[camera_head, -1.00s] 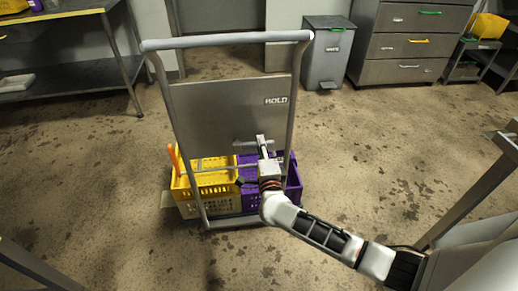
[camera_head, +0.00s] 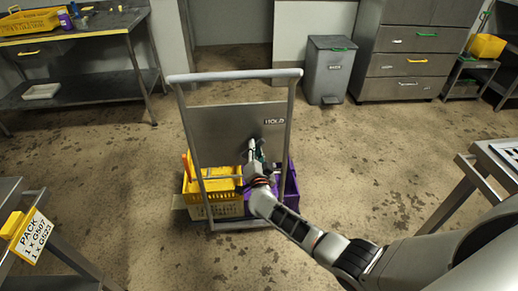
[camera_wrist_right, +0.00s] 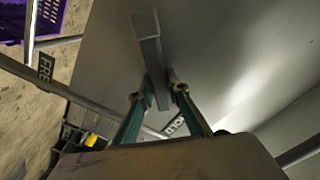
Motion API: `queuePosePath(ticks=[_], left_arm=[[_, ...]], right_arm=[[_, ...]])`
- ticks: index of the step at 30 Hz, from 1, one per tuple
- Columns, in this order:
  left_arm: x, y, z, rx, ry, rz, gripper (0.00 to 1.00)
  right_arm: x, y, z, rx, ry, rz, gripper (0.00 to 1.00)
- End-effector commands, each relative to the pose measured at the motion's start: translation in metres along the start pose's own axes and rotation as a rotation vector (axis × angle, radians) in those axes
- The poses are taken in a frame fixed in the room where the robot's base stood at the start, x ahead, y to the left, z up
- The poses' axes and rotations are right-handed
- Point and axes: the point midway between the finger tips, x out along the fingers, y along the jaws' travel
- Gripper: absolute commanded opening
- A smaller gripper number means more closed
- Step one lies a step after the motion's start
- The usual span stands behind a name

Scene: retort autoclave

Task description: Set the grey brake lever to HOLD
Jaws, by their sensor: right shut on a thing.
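The grey brake lever (camera_head: 251,146) is on the back panel of the trolley (camera_head: 234,76), below the HOLD label (camera_head: 274,121). My right gripper (camera_head: 256,162) is at the lever. In the right wrist view the right gripper (camera_wrist_right: 158,88) has its green-sided fingers on either side of the grey lever (camera_wrist_right: 148,40), shut on it. The HOLD label (camera_wrist_right: 174,126) shows close by the fingers, partly hidden, and the FREE label (camera_wrist_right: 46,67) is farther left. The exact lever setting cannot be read. My left gripper is out of view.
The trolley carries a yellow crate (camera_head: 214,203) and a purple crate (camera_head: 291,192). A grey bin (camera_head: 328,70) and drawers (camera_head: 408,65) stand behind. Benches stand left (camera_head: 80,80) and right (camera_head: 490,160). Open floor lies around the trolley.

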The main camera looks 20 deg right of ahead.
Motion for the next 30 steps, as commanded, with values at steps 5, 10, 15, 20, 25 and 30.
queuePosePath(ticks=[5,10,15,20,25,30], left_arm=[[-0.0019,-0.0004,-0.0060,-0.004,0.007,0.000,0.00],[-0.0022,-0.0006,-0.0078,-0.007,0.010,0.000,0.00],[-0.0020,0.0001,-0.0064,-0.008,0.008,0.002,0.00],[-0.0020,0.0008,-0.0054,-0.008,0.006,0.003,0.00],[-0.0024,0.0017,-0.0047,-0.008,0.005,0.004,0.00],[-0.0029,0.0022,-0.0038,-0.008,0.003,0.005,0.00]], right_arm=[[-0.0005,-0.0052,0.0011,-0.051,-0.002,-0.001,0.00],[-0.0007,-0.0057,0.0020,-0.071,-0.003,-0.001,0.00],[-0.0008,-0.0055,0.0025,-0.075,-0.003,-0.001,0.00],[-0.0007,-0.0057,0.0025,-0.076,-0.004,-0.002,0.00],[-0.0006,-0.0058,0.0021,-0.074,-0.003,-0.002,0.33],[-0.0002,-0.0056,0.0011,-0.072,-0.001,-0.001,0.33]])
